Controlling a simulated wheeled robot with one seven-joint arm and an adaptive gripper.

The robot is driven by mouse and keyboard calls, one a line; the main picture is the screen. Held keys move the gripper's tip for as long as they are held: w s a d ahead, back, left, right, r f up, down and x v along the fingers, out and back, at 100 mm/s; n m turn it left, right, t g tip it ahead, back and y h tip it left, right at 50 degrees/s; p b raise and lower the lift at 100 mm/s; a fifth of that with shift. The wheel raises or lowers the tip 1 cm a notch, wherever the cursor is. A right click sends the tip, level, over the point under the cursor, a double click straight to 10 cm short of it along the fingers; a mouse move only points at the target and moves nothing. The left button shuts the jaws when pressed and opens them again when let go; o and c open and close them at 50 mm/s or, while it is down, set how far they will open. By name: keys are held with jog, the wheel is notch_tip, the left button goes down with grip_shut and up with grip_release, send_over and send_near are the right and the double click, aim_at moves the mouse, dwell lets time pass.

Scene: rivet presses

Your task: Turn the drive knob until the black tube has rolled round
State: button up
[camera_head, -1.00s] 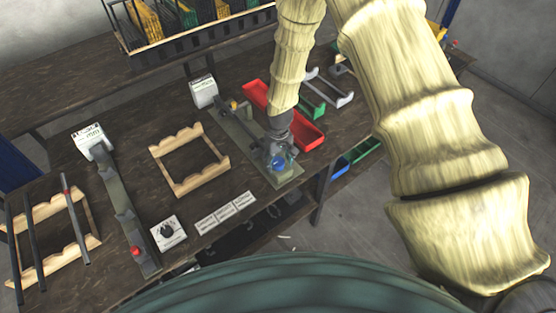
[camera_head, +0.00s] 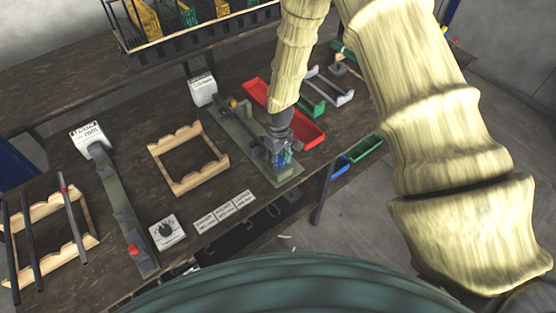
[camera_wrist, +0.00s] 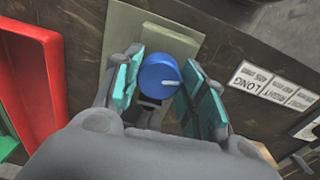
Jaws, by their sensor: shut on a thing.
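The blue drive knob (camera_wrist: 158,78) has a white pointer line that points right in the wrist view. It sits at the near end of a grey-green fixture plate (camera_head: 287,178). My gripper (camera_head: 282,158) is over that end, with its teal pads (camera_wrist: 128,82) on both sides of the knob, shut on it. Dark tubes (camera_head: 30,243) lie on a notched wooden rack (camera_head: 88,243) at the far left. A black tube on the knob's fixture cannot be made out clearly; my gripper and arm hide part of it.
A red tray (camera_head: 310,132) lies right beside the fixture. An empty wooden rack (camera_head: 157,163) stands left of it. White label cards (camera_head: 226,211) lie at the front edge.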

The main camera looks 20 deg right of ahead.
aim_at(279, 160)
jog(key=shift+n+b, duration=0.3)
jog(key=shift+n, duration=1)
jog(key=o, duration=1)
jog(key=shift+o, duration=0.2)
jog(key=shift+r, duration=0.1)
notch_tip(279, 160, up, 12)
